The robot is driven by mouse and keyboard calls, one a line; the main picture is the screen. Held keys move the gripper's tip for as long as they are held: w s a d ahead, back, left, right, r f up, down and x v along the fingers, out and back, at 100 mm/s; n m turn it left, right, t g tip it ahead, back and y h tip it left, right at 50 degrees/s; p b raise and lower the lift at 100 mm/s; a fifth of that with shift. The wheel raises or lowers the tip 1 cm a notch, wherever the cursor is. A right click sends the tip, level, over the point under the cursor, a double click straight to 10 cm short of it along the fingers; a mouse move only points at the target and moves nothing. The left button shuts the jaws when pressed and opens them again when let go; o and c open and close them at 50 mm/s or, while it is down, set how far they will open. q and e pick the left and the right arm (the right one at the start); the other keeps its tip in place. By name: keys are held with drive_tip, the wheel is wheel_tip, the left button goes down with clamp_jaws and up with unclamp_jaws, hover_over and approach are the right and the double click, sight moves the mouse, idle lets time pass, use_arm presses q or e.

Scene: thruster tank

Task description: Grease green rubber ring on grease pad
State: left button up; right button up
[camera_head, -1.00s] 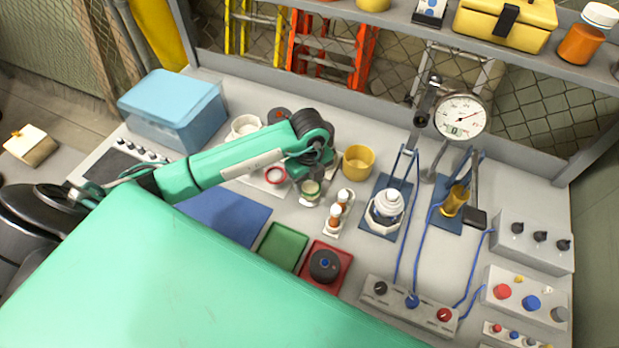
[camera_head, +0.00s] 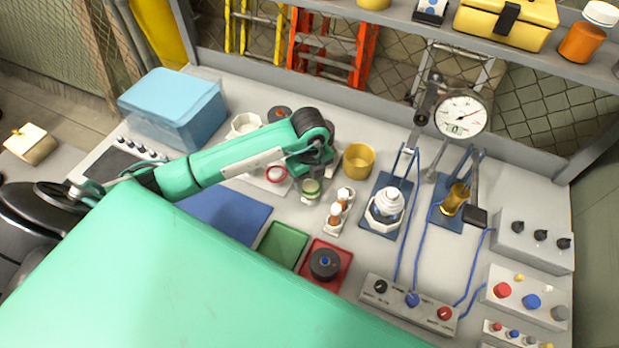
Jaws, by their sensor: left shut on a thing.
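My left gripper (camera_head: 314,178) points down over a small round pot (camera_head: 310,198) with a pale body, right of the white plate. A thin green band, which looks like the green rubber ring (camera_head: 311,187), shows at the pot's top below my fingers. The gripper is shut on this ring. The ring is at the pot's top; I cannot tell whether it touches the surface. The pot appears to be the grease pad, but its top is mostly hidden. My right gripper is not in view.
A red ring (camera_head: 276,174) lies on a white plate (camera_head: 250,180) to the left. A rack with small bottles (camera_head: 337,212) stands close on the right, a yellow cup (camera_head: 358,161) behind it. Green (camera_head: 282,246) and red (camera_head: 318,284) trays lie in front.

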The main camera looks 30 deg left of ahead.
use_arm(q)
drive_tip(key=shift+f+b, duration=0.4)
drive_tip(key=shift+f, duration=0.15)
idle(0.4)
drive_tip(key=shift+r+n+p, duration=0.15)
drive_tip(key=shift+n+p, duration=0.5)
drive_tip(key=shift+n, duration=0.45)
drive_tip(key=shift+n+p, duration=0.4)
drive_tip(key=shift+n, duration=0.8)
drive_tip(key=shift+f+m+b, duration=0.25)
drive_tip(key=shift+m+b, duration=0.15)
drive_tip(key=shift+m, duration=0.3)
drive_tip(key=m+b, duration=0.1)
drive_tip(key=m, duration=0.2)
drive_tip(key=m+b, duration=0.2)
drive_tip(key=m, duration=0.2)
drive_tip(key=shift+r+m, duration=0.1)
drive_tip(key=shift+m, duration=0.3)
